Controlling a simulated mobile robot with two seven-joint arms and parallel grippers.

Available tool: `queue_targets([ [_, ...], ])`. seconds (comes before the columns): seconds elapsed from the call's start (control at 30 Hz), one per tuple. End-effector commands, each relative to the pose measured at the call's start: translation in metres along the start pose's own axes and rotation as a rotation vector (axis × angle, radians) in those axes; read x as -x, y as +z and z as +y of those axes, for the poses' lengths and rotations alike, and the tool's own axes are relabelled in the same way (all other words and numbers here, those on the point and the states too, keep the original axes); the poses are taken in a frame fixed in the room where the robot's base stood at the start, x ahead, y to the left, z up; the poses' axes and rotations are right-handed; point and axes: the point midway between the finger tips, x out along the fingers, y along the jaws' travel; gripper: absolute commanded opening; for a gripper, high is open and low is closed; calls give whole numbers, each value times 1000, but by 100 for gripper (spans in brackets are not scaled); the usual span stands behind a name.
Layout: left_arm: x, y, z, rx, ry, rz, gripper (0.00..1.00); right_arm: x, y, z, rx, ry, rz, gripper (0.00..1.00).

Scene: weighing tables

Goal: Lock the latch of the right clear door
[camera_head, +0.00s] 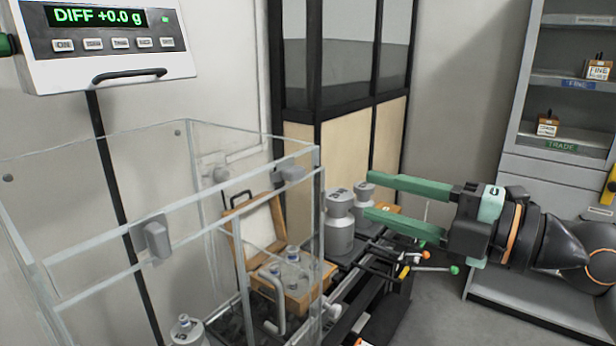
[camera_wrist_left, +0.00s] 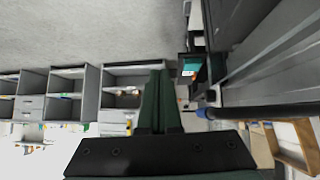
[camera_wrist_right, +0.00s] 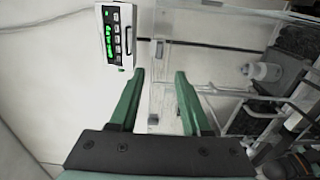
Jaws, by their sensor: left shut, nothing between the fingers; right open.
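The clear enclosure (camera_head: 100,135) stands at the left of the head view. A grey latch block (camera_head: 290,173) sits at the top edge of its right clear panel. Another grey block (camera_head: 152,238) sits on the nearer panel. I cannot tell whether the latch is locked. My right gripper (camera_head: 370,198) is open and empty, to the right of the enclosure and apart from it, fingers pointing left. In the right wrist view its open fingers (camera_wrist_right: 160,73) have the clear panels beyond them. My left gripper (camera_wrist_left: 155,75) shows only in the left wrist view, shut and empty.
A scale display (camera_head: 110,40) on a black post stands at the left. Grey shelves (camera_head: 545,150) stand at the right.

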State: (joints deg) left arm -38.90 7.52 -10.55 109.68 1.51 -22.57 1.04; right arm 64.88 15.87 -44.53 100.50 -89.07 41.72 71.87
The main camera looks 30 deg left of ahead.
Motion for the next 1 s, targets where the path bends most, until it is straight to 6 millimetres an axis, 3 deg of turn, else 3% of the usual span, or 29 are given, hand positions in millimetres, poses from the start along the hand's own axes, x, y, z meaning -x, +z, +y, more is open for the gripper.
queue_targets([
  [0.5, 14, -16, 1, 0, 0, 0, 0, -97, -2, 3, -2, 3, 3, 48],
  [0.7, 16, -17, 1, 0, 0, 0, 0, -115, -1, 2, -2, 4, 1, 48],
  [1.0, 16, -17, 1, 0, 0, 0, 0, -118, -1, 1, -2, 4, 1, 48],
])
